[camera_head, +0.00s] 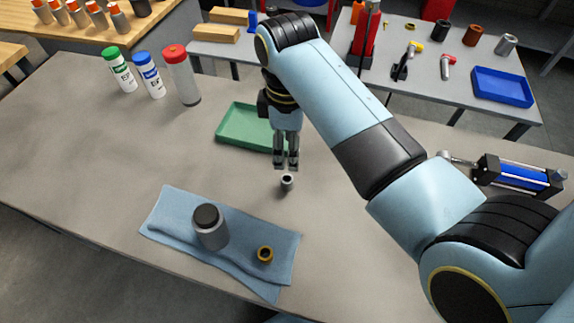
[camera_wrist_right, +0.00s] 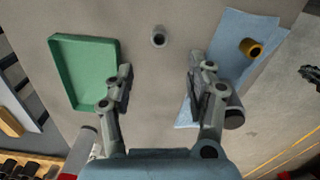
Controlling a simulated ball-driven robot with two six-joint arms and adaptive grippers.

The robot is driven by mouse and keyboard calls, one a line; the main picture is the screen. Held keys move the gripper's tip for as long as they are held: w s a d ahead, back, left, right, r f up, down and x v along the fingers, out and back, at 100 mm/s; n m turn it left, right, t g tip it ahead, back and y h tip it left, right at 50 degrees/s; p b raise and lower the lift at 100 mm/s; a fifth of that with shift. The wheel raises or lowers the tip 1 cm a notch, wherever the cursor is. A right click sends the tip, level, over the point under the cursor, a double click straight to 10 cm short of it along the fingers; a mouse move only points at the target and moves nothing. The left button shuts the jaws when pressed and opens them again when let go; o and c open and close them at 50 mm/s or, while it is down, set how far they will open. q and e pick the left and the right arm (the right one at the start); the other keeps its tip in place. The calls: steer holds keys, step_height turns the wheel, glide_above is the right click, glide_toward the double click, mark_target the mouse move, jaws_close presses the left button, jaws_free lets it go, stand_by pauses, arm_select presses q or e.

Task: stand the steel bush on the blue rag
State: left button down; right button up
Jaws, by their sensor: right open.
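The steel bush (camera_head: 287,182) is a small grey ring standing on the bare grey bench; it also shows in the right wrist view (camera_wrist_right: 158,37). The blue rag (camera_head: 178,215) lies at the front of the bench, to the left of and nearer than the bush; part of it shows in the wrist view (camera_wrist_right: 238,35). My right gripper (camera_head: 287,164) points down just above and behind the bush. In the wrist view its fingers (camera_wrist_right: 160,82) are apart with nothing between them, and the bush lies beyond the gap. My left gripper is in neither view.
On the rag stand a grey cylinder with a dark top (camera_head: 210,227) and a brass ring (camera_head: 265,254). A green tray (camera_head: 236,122) is behind the gripper. Several bottles (camera_head: 152,79) stand at the back left. A blue cylinder unit (camera_head: 518,175) lies at right. Bare bench separates bush and rag.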

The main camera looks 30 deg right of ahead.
mark_target(287, 179)
steer(key=f+n+b, duration=0.2)
steer(key=n+b, duration=0.1)
steer(key=shift+s+a+f+b, duration=0.15)
steer(key=shift+s+f+b, duration=0.05)
steer(key=shift+f+b, duration=0.1)
steer(key=f, duration=1)
steer(key=shift+w+f, duration=0.1)
steer(key=shift+w, duration=0.2)
steer(key=shift+c, duration=0.2)
jaws_close()
